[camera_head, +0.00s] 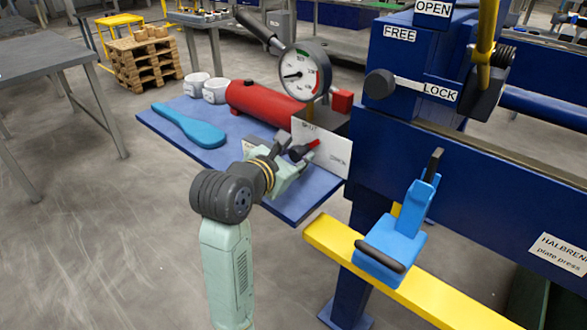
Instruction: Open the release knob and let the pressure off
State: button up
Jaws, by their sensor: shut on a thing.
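The release knob (299,152) is black with a red pointer, in front of a white label plate (330,148) at the right end of the red pump cylinder (265,101). The pointer is tilted to the upper right. The plate's lettering is too small to read surely. My gripper (287,155) reaches the knob from the lower left and is shut on it; the fingers hide part of the knob. The round pressure gauge (301,76) stands above the cylinder; its needle points left, with a red band at the right of the dial.
The blue bench top (170,130) carries a blue paddle-shaped tool (190,124) and two white cups (215,91). A blue press frame (480,170) with OPEN, FREE and LOCK labels stands to the right. A blue clamp (395,245) sits on a yellow rail (450,298).

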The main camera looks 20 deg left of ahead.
jog(key=m+t+b, duration=0.1)
jog(key=m+b, duration=0.1)
jog(key=b, duration=0.2)
jog(key=f+m+y+b, duration=0.1)
jog(key=m+b, duration=0.1)
jog(key=b, duration=0.3)
jog(key=shift+f+t+y, duration=0.1)
jog(key=shift+t+y, duration=0.2)
jog(key=shift+t, duration=0.1)
jog(key=m+t+b, duration=0.1)
jog(key=b, duration=0.3)
jog(key=shift+d+m+y+b, duration=0.1)
jog(key=shift+m+y+b, duration=0.2)
jog(key=shift+m, duration=0.1)
jog(key=shift+r+m+b, duration=0.2)
jog(key=shift+m+b, duration=0.1)
jog(key=shift+b, duration=0.2)
jog(key=shift+r, duration=0.15)
jog(key=o, duration=0.9)
jog(key=shift+c, duration=0.2)
jog(key=s, duration=0.7)
jog(key=shift+s+d+r, duration=0.2)
jog(key=shift+s+r, duration=0.1)
